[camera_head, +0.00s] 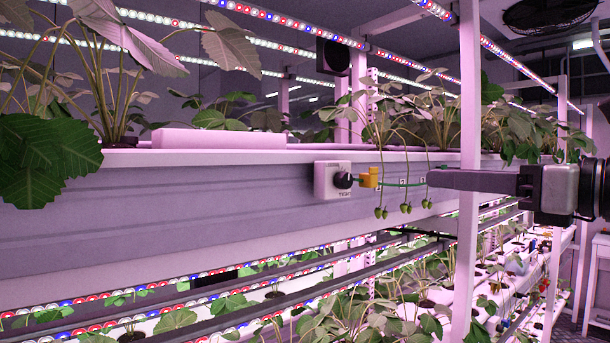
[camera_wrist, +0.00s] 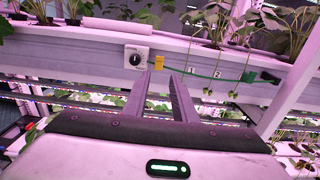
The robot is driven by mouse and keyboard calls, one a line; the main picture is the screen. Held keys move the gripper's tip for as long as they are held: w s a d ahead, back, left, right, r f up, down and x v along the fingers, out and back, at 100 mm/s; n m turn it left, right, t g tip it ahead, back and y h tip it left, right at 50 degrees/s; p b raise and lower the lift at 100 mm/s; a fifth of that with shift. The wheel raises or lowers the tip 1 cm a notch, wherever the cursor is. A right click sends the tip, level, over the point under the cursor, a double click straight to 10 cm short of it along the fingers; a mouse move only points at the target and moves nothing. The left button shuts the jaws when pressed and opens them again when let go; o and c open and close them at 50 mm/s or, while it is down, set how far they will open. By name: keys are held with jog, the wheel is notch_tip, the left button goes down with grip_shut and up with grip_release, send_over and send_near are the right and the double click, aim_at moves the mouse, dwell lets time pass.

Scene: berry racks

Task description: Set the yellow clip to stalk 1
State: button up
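The yellow clip (camera_head: 369,178) sits on a green wire (camera_head: 398,184) just right of a dark knob, left of stalk 1 (camera_head: 379,200). In the wrist view the clip (camera_wrist: 159,62) shows just beyond the fingertips. Stalk 1 hangs by tag 1, left of stalk 2 (camera_head: 406,195) and stalk 3 (camera_head: 427,192); each bears green berries at its lower end. My gripper (camera_wrist: 162,74) is open and empty, with a clear gap between its fingers. In the head view it reaches in from the right, its tips near tag 3, apart from the clip.
A white control box (camera_head: 328,180) with the knob is fixed to the gutter's front face (camera_head: 180,205). A white upright post (camera_head: 468,230) stands by my gripper. Leafy plants grow above, and lower racks with LED strips lie below.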

aim_at(375, 175)
jog(key=p+x, duration=0.1)
jog(key=x, duration=1.4)
jog(key=shift+w+a+f, duration=0.1)
jog(key=shift+w+a, duration=0.1)
jog(key=shift+a, duration=0.05)
grip_shut()
